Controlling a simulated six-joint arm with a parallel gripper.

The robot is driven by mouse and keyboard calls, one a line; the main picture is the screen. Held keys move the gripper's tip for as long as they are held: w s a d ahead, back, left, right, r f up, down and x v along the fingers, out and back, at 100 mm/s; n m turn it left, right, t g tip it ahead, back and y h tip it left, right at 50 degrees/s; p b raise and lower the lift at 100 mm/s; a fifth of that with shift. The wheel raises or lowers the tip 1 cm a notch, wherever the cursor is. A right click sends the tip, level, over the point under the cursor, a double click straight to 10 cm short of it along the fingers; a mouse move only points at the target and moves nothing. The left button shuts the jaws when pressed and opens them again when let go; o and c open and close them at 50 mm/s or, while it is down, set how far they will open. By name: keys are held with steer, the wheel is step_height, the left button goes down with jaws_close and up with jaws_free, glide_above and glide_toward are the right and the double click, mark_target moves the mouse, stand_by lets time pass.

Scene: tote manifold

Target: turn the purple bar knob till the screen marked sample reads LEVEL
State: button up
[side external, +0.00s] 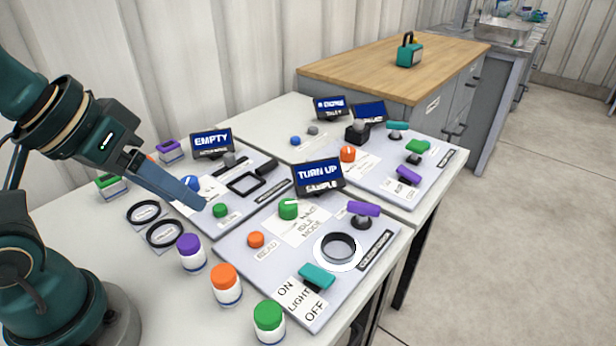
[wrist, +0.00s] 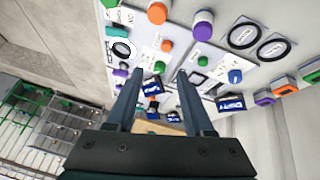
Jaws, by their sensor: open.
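The purple bar knob (side external: 362,209) stands on a dark base on the front panel, right of the screen marked sample (side external: 318,177). That screen reads TURN UP. My gripper (side external: 196,202) hangs over the left panel, well left of the knob. In the wrist view my gripper (wrist: 160,73) has its fingers apart with nothing between them; the sample screen (wrist: 150,87) shows there, too small to read.
The front panel also has a green knob (side external: 288,208), an orange knob (side external: 256,240), a black ring (side external: 339,248) and a teal bar (side external: 316,275). Jars with purple (side external: 190,245), orange (side external: 225,277) and green (side external: 268,314) lids line its left edge. Another purple bar (side external: 408,175) is on the back panel.

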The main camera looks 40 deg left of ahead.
steer(key=w+d+r+n+h, duration=0.3)
steer(key=w+d+r+n, duration=0.2)
steer(key=w+n, duration=0.2)
steer(key=n+g+h, duration=0.2)
steer(key=n+h, duration=0.2)
steer(key=n, duration=0.9)
glide_above(364, 205)
steer(key=s+a, duration=0.2)
steer(key=a, duration=0.2)
step_height(364, 205, down, 10)
steer(key=shift+g, duration=0.3)
step_height(364, 205, down, 5)
steer(key=shift+w+a+r, duration=0.1)
steer(key=shift+x, duration=2.55)
jaws_close()
